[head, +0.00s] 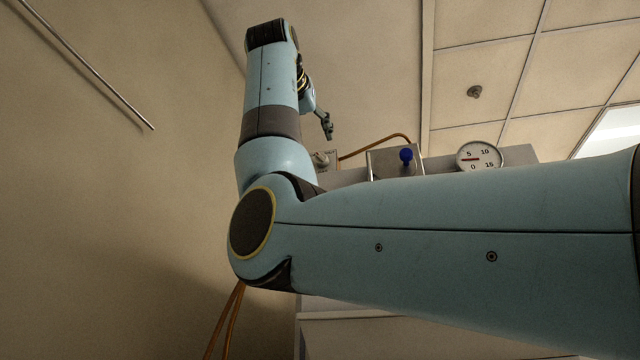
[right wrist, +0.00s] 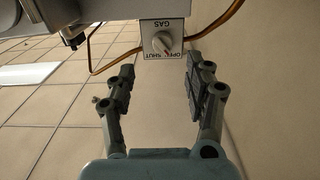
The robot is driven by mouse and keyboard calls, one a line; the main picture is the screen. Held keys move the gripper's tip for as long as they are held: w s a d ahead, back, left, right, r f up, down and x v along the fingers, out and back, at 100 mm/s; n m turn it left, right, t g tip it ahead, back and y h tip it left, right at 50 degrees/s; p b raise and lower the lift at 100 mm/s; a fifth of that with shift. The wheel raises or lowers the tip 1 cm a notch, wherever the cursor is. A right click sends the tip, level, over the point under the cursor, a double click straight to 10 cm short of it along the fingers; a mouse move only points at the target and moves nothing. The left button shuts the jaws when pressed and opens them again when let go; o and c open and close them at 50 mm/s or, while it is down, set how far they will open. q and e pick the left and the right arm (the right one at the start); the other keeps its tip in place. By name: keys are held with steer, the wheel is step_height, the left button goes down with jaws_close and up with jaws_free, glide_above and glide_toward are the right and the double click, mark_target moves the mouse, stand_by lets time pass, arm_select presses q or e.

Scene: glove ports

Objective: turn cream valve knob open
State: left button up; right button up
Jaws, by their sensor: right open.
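The cream valve knob (right wrist: 162,42) sits on a white plate marked GAS, with OPEN and SHUT lettering, in the right wrist view. In the head view the knob (head: 320,159) is small, beside my arm. My right gripper (right wrist: 161,72) is open and empty. Its two fingers point toward the plate, one on each side of the knob's line, with the knob beyond the tips and apart from them. In the head view the right gripper (head: 328,128) is above the knob. My left gripper is out of view.
A copper pipe (head: 375,142) curves by the plate. A metal box with a blue knob (head: 406,156) and a round dial gauge (head: 479,157) stand to the right. A plain wall is at the left. My right arm hides much of the head view.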

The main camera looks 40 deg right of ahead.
mark_target(320, 156)
steer(key=p+x, duration=0.2)
steer(key=x, duration=0.3)
steer(key=shift+w+d+r, duration=0.1)
steer(key=shift+w, duration=0.25)
steer(key=shift+p+x, duration=0.65)
steer(key=shift+x, duration=0.6)
steer(key=shift+w+d, duration=0.1)
steer(key=shift+c, duration=1.4)
jaws_close()
steer(key=shift+n, duration=0.9)
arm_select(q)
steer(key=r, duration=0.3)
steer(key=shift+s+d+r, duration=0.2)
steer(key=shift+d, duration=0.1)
